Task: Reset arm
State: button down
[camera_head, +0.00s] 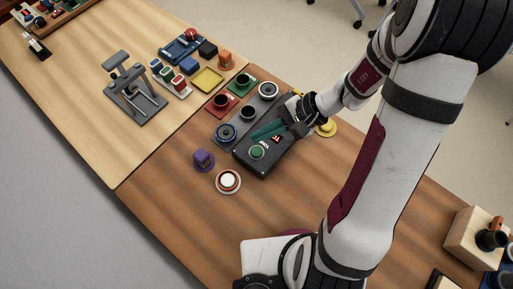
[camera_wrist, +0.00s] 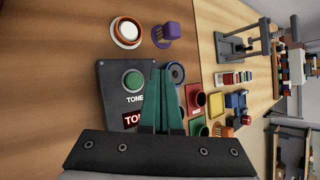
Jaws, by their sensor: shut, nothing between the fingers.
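My gripper (camera_head: 268,130) hangs over a dark box on the wooden table, with its two teal fingers together and nothing between them. The fingers also show in the wrist view (camera_wrist: 160,82). The dark box (camera_head: 261,162) has a green button (camera_head: 257,152). In the wrist view the green button (camera_wrist: 133,79) has the word TONE under it, and a red label (camera_wrist: 133,120) is partly hidden by the gripper. I cannot tell whether the fingertips touch anything below them.
A white button with a brown rim (camera_head: 228,181) and a purple piece (camera_head: 203,159) lie nearby. Red (camera_head: 221,102) and green (camera_head: 241,83) holders and a blue-ringed speaker (camera_head: 227,133) stand close behind. A grey stand (camera_head: 133,89) is farther left.

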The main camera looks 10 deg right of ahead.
jog(key=shift+r, duration=0.45)
dwell(0.4)
jog(key=shift+s+a+r, duration=0.1)
jog(key=shift+s+r, duration=0.1)
jog(key=shift+r, duration=0.1)
jog(key=s+d+r+n+h, duration=0.1)
jog(key=s+r+n+h, duration=0.1)
jog(key=s+r, duration=0.3)
jog(key=s+d+r+n+h, duration=0.1)
jog(key=s+r+h, duration=0.3)
jog(key=s, duration=0.6)
jog(key=shift+s+d+r+n+g+h, duration=0.15)
jog(key=shift+s+r+n+g+h, duration=0.25)
jog(key=shift+h, duration=0.3)
